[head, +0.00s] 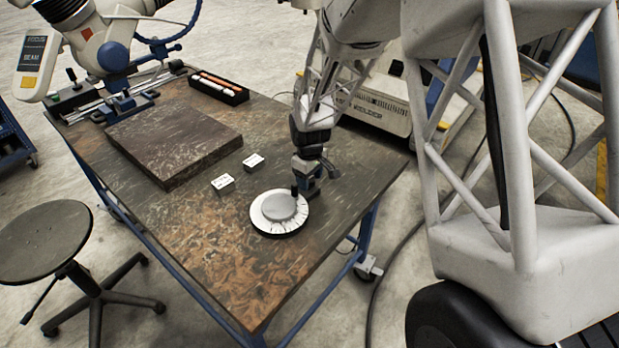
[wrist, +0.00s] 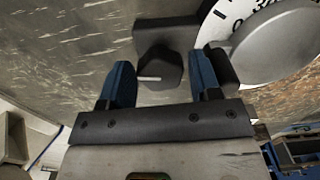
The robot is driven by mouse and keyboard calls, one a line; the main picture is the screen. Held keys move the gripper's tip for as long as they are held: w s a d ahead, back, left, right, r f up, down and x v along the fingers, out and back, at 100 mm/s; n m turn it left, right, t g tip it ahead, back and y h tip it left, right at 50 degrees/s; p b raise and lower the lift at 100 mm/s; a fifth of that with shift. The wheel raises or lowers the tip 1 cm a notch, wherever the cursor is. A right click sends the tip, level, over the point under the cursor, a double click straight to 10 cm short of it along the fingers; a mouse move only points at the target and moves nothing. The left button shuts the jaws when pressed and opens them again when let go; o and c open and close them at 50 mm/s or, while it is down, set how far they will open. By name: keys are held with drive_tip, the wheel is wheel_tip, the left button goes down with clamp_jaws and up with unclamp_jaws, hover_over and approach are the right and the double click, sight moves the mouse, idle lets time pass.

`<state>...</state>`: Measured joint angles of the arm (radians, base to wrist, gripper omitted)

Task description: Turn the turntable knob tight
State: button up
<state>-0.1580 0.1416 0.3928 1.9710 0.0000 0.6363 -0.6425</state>
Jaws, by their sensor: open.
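The turntable (head: 268,225) is a round disc with a white, dark-marked dial ring and a grey top, lying on the worn table. Its dial also shows at the upper right of the wrist view (wrist: 225,22). The knob (wrist: 158,68) is a black faceted piece with a white line, on a dark block beside the dial. My gripper (wrist: 161,75) is open, with one blue finger on each side of the knob and a visible gap at the left. In the head view my gripper (head: 305,185) is at the turntable's right edge and hides the knob.
Two small white boxes (head: 223,182) (head: 253,161) lie behind the turntable. A raised brown plate (head: 172,140) and a black tray of sticks (head: 218,88) are farther back. The table front is clear.

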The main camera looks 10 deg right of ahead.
drive_tip(key=shift+c, duration=0.4)
drive_tip(key=c, duration=0.6)
drive_tip(key=shift+o, duration=0.2)
drive_tip(key=shift+m, duration=0.5)
drive_tip(key=m, duration=0.2)
drive_tip(key=shift+m, duration=0.3)
drive_tip(key=m, duration=0.4)
drive_tip(key=shift+a, duration=0.15)
drive_tip(key=m, duration=0.4)
drive_tip(key=shift+a+m, duration=0.15)
drive_tip(key=shift+m, duration=2.15)
